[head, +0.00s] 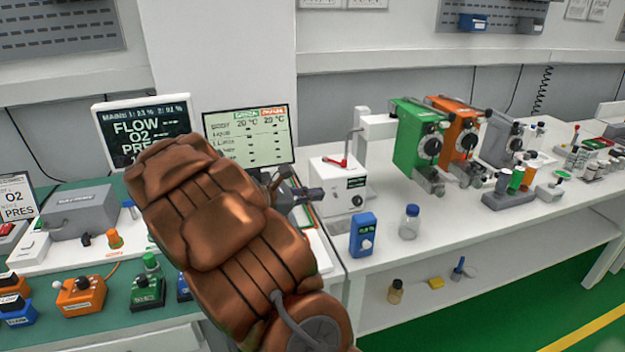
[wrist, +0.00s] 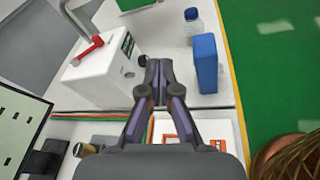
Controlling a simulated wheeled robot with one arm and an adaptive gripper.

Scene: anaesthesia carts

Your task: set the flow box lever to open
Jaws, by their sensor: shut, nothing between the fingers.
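A white box (head: 338,200) with a red lever (head: 336,162) on top stands on the white bench right of the screens. I take it for the flow box, but its small dark label is too small to read. In the wrist view the box (wrist: 100,82) is at the upper left, with the red lever (wrist: 88,48) lying across its top. My gripper (head: 318,194) is shut and empty. In the wrist view its fingertips (wrist: 158,82) are beside the box's front right edge, below the dark knob. Whether they touch the box I cannot tell.
A blue device (head: 362,235) and a clear blue-capped bottle (head: 410,222) stand right of the box. Green (head: 412,140) and orange (head: 458,132) dial units are mounted farther right. A lit screen (head: 250,138) stands behind my arm. Some bare bench lies right of the bottle.

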